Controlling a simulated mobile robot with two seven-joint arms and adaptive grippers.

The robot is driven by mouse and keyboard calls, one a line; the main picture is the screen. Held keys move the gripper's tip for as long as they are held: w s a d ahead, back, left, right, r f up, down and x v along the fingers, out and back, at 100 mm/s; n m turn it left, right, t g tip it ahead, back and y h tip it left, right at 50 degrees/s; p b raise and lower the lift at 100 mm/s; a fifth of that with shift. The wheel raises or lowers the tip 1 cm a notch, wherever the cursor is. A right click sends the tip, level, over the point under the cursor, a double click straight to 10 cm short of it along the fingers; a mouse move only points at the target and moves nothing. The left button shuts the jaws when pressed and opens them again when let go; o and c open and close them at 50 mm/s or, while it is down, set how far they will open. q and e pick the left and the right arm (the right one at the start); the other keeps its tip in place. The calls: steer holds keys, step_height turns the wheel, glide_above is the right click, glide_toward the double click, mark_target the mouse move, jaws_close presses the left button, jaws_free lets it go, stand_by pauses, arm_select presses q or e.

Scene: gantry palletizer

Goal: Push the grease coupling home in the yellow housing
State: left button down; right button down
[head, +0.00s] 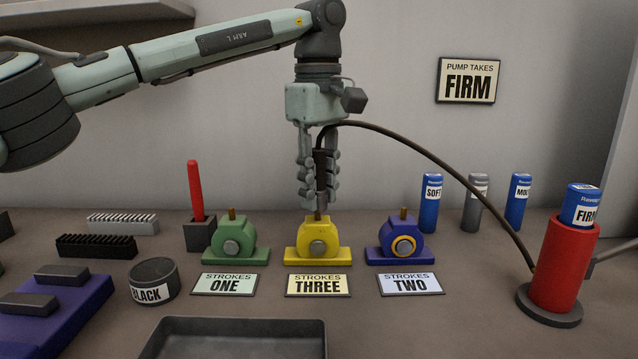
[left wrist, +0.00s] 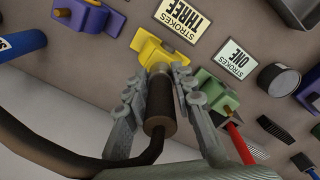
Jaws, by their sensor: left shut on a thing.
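The yellow housing (head: 317,240) stands in the middle of three housings, behind a card reading STROKES THREE. My left gripper (head: 318,190) is directly above it, pointing down, shut on the dark grease coupling (head: 320,172) at the end of a black hose. In the left wrist view the coupling (left wrist: 160,105) lies between the fingers and its tip points at the yellow housing (left wrist: 160,57). The coupling's lower end is at the top of the housing; I cannot tell how far it is seated. My right gripper is not in view.
The hose (head: 440,155) arcs right to a red pump (head: 562,265) holding a FIRM cartridge (head: 580,205). A green housing (head: 233,240) and a blue housing (head: 402,240) flank the yellow one. A grey tray (head: 235,325) lies in front. Several cartridges stand at back right.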

mark_target(318, 150)
arm_select(q)
steer(key=shift+f, duration=0.85)
steer(key=c, duration=1.2)
jaws_free()
step_height(318, 150, up, 12)
steer(key=shift+r, duration=0.1)
